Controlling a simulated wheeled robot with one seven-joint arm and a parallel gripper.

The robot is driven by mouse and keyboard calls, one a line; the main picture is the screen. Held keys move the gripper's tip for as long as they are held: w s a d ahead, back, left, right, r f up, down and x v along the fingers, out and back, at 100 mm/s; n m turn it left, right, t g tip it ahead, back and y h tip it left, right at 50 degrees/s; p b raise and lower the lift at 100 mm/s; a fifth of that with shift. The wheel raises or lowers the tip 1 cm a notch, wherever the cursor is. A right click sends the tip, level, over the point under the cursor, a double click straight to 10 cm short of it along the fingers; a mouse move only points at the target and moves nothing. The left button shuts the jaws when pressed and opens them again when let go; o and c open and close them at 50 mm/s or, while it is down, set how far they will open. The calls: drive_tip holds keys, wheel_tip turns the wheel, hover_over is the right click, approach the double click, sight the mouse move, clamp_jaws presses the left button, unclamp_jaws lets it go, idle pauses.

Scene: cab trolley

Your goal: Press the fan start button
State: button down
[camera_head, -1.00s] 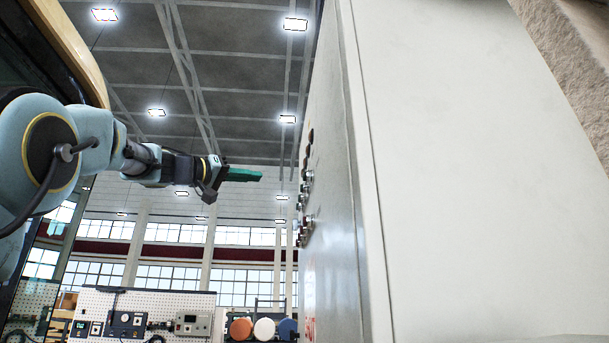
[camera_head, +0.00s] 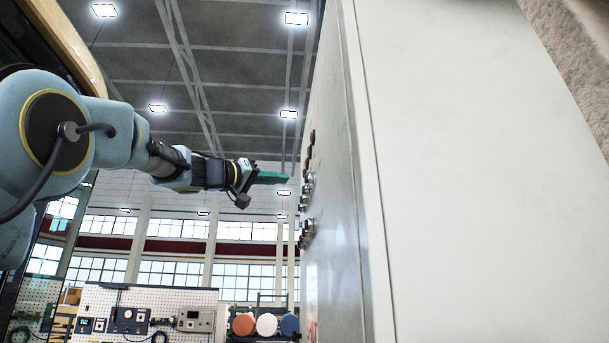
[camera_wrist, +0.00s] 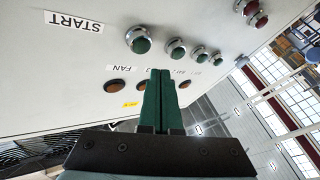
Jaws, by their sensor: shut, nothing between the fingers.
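The grey-white control panel (camera_wrist: 60,70) carries a START label (camera_wrist: 73,21) beside a row of green buttons. The green button nearest that label (camera_wrist: 140,41) has the FAN label (camera_wrist: 125,68) close by. More green buttons (camera_wrist: 176,48) follow along the row. My gripper (camera_wrist: 160,72) has green fingers held together, with nothing between them. In the wrist view its tips overlap the area between the green row and the amber lamps. In the head view my gripper (camera_head: 286,178) points right at the buttons on the cabinet face (camera_head: 307,180), with a small gap left.
Amber lamps (camera_wrist: 116,86) sit beside the labels, and red buttons (camera_wrist: 247,8) are at the upper right of the wrist view. The big cabinet (camera_head: 450,170) fills the right of the head view. A pegboard wall (camera_head: 140,310) stands far behind.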

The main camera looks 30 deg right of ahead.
drive_tip(key=shift+s+d, duration=0.25)
drive_tip(key=shift+d, duration=0.3)
drive_tip(key=shift+s+d, duration=0.25)
drive_tip(key=shift+d, duration=0.3)
drive_tip(key=shift+d+f+b, duration=0.1)
drive_tip(key=shift+b, duration=0.2)
idle(1.0)
drive_tip(key=shift+s+d, duration=0.15)
drive_tip(key=shift+d, duration=0.1)
drive_tip(key=shift+s+d+b, duration=0.2)
drive_tip(key=shift+d+b, duration=0.2)
idle(0.7)
drive_tip(key=shift+a, duration=0.15)
drive_tip(key=shift+w+a+b, duration=0.35)
drive_tip(key=shift+a+b, duration=0.15)
drive_tip(key=shift+a, duration=0.1)
drive_tip(key=shift+w+a+b, duration=0.35)
drive_tip(key=shift+a, duration=0.4)
drive_tip(key=shift+w+a+b, duration=0.35)
drive_tip(key=shift+a, duration=0.45)
drive_tip(key=shift+w+a+b, duration=0.35)
drive_tip(key=shift+a, duration=0.4)
